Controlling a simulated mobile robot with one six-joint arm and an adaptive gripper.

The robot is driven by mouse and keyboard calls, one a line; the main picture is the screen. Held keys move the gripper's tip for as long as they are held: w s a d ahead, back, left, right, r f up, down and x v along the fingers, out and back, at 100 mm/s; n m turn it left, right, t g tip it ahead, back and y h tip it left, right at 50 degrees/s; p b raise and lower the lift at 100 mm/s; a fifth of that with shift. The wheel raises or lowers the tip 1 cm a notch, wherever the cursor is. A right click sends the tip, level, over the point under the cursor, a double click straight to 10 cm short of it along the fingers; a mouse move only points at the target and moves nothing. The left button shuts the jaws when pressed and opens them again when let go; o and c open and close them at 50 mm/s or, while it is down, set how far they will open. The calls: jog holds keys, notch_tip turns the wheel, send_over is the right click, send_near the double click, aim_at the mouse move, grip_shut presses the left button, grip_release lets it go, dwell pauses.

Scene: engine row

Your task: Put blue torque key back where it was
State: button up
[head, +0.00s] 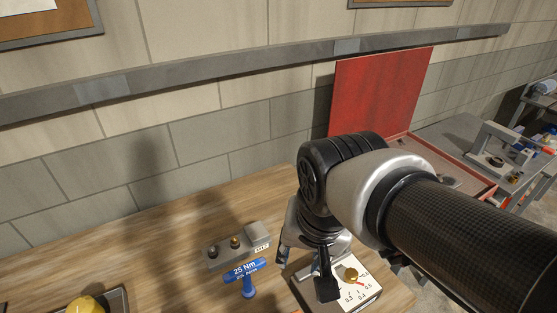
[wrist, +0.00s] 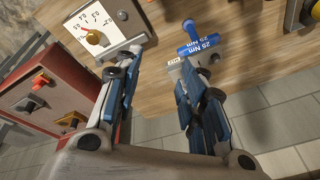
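The blue torque key (head: 246,271), a T-shaped tool marked "25 Nm", is at the workbench in front of a grey metal block (head: 225,258). It also shows in the wrist view (wrist: 203,42), just beyond the tip of the right-hand finger. My gripper (head: 303,266) is to the right of the key in the head view, between it and the gauge box. In the wrist view my gripper (wrist: 158,60) has its fingers wide apart, with only bench top between them. I cannot tell whether that finger touches the key.
A gauge box (head: 362,293) with a dial and brass knob stands close to my gripper's right. An open red case (head: 381,95) is behind my arm. A tray (head: 119,300) with a yellow thing is at the lower left. The bench (head: 150,245) left of the block is clear.

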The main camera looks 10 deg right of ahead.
jog(key=s+d+n+t, duration=0.1)
jog(key=s+d+n, duration=0.1)
jog(key=s+n, duration=0.2)
jog(key=s, duration=0.2)
jog(key=shift+s+d+r+n, duration=0.15)
jog(key=shift+s+d+n, duration=0.15)
notch_tip(320, 180, down, 6)
jog(key=b, duration=0.5)
jog(key=shift+r+b, duration=0.15)
jog(key=shift+b, duration=0.15)
